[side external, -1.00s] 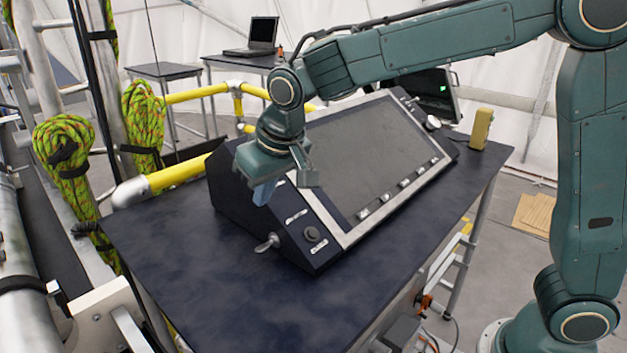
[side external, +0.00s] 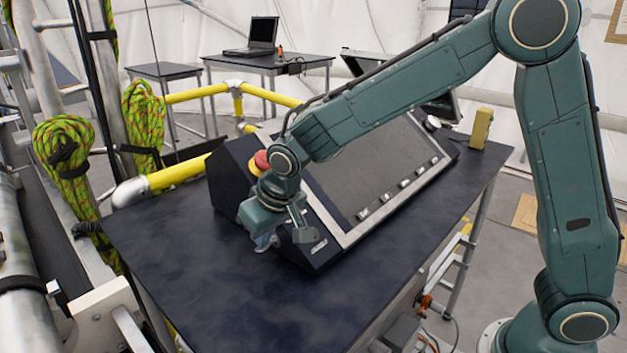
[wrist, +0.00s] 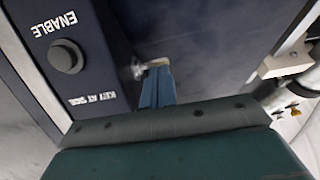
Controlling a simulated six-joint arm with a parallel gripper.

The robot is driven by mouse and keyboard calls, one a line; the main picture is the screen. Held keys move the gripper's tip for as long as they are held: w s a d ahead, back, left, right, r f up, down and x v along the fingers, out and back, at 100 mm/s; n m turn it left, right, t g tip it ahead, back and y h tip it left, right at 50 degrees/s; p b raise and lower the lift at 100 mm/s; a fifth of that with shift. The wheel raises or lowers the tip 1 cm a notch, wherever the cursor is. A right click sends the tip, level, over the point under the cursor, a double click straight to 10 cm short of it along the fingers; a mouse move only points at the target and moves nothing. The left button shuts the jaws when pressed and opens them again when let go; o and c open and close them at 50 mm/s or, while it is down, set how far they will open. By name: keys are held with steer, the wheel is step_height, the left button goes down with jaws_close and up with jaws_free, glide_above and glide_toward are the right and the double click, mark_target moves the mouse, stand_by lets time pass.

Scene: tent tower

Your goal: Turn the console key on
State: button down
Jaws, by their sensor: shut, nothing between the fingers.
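The dark console (side external: 320,258) stands on the table with its sloped screen facing up. In the wrist view a small metal key (wrist: 143,68) sticks out from the console's side, beside the panel with the ENABLE button (wrist: 66,57) and a "KEY AT SIDE" label. My gripper (side external: 264,242) is low at the console's front left corner, and its shut fingers (wrist: 157,86) are right at the key. Nothing is between the fingers. I cannot tell whether they touch the key. In the side view my gripper largely hides the key and the button.
A red mushroom button (side external: 262,160) on a yellow base sits on the console above my wrist. The dark table (side external: 190,270) is clear to the left and in front. A yellow box (side external: 481,128) stands at the table's back right. Yellow rails (side external: 180,173) run behind the table.

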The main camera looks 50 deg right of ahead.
steer(key=shift+s+f, duration=0.9)
steer(key=shift+f, duration=0.1)
steer(key=shift+w, duration=0.15)
steer(key=shift+w+r, duration=0.4)
steer(key=shift+w, duration=0.35)
steer(key=shift+w+d+r, duration=0.1)
steer(key=shift+r, duration=0.35)
steer(key=s+r, duration=0.9)
steer(key=r, duration=0.1)
steer(key=shift+a, duration=0.2)
